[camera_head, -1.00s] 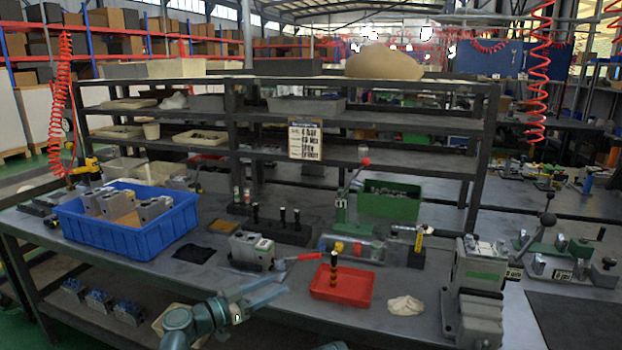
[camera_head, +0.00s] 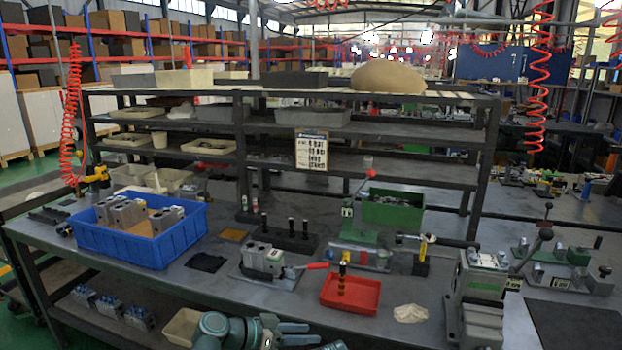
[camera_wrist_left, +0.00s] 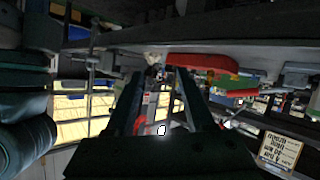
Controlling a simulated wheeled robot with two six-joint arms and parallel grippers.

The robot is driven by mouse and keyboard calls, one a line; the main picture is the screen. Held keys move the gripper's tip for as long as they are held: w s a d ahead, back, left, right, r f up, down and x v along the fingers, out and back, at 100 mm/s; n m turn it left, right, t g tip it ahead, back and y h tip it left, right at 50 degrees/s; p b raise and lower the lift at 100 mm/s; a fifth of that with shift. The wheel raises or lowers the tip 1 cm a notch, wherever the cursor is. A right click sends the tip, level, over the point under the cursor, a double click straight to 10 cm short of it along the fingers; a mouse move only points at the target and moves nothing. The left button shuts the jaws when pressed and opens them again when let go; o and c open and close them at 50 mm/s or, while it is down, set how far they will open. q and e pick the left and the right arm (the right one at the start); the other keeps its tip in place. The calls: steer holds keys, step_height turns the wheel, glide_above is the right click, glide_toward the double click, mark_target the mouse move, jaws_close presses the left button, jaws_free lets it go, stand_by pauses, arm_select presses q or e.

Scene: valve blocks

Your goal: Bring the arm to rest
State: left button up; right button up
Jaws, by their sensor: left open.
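My left gripper (camera_head: 312,334) is low in the head view, in front of the workbench's near edge. Its two fingers point right and stand apart with nothing between them. In the left wrist view the open fingers (camera_wrist_left: 160,80) reach forward, also empty. The wrist view is tilted and dark, with the red tray (camera_wrist_left: 203,62) beyond the fingertips. My right gripper does not show.
The workbench (camera_head: 215,290) carries a blue crate (camera_head: 150,248) with metal blocks, a valve block (camera_head: 263,258) on a fixture, a red tray (camera_head: 350,293) and a grey vice-like block (camera_head: 480,300). A lower shelf (camera_head: 75,315) holds several small valve blocks.

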arm_select(q)
steer(key=s+d+f+n+g+y+p, duration=0.1)
steer(key=s+d+n+g+y+p, duration=0.1)
steer(key=s+g+y+p, duration=0.55)
steer(key=s+a+r+n+t+y+p, duration=0.1)
steer(key=s+a+r+n+y+p, duration=0.1)
steer(key=s+a+n+y+p, duration=0.2)
steer(key=s+a+y+p, duration=0.1)
steer(key=s+a+y, duration=0.1)
steer(key=s, duration=0.1)
steer(key=shift+s+t+p, duration=0.35)
steer(key=shift+r, duration=0.1)
stand_by(0.4)
